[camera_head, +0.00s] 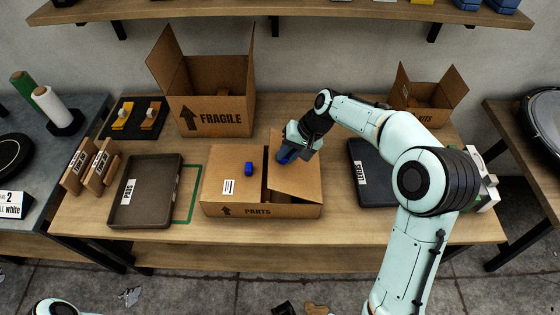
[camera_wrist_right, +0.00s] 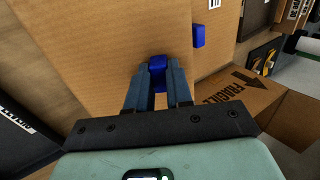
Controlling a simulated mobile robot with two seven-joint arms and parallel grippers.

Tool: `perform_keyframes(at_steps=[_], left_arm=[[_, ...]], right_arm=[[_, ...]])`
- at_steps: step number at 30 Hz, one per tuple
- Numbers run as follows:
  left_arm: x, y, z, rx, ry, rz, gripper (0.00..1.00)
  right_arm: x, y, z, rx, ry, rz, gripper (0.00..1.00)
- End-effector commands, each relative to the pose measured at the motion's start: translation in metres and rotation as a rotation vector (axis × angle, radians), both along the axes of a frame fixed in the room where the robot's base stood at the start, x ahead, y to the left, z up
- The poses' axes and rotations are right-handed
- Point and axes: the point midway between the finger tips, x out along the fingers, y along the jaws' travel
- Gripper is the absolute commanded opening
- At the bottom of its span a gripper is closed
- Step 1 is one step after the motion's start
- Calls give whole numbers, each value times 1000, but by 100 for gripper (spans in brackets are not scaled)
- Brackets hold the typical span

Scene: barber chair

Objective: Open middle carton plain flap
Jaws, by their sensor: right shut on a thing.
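The middle carton (camera_head: 257,211), marked PARTS, sits on the wooden table. Its left flap (camera_head: 224,170) bears a white label and a blue tab (camera_head: 249,169) and lies about flat. Its plain right flap (camera_head: 297,183) is tilted, with a dark gap beside its inner edge. My right gripper (camera_head: 286,157) is shut on the plain flap's blue tab (camera_wrist_right: 158,66). In the right wrist view the gripper (camera_wrist_right: 158,82) has both fingers around this tab, against the brown cardboard. The carton's inside is mostly hidden. My left gripper is out of view.
An open FRAGILE carton (camera_head: 215,116) stands behind to the left. A smaller open KITS carton (camera_head: 425,105) stands back right. A brown tray (camera_head: 150,190) lies left of the middle carton, and a dark tray (camera_head: 372,178) lies right. A shelf (camera_head: 300,14) runs overhead.

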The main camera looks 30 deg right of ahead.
Motion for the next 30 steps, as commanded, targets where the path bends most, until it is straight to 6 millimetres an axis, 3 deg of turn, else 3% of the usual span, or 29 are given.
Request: perform_keyframes(at_steps=[12,24,30], left_arm=[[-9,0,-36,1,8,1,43],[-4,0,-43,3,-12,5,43],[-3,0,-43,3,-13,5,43]], right_arm=[[-25,-42,28,335,-206,-5,0],[-46,-75,41,593,-363,0,0],[-52,-84,44,588,-361,3,0]])
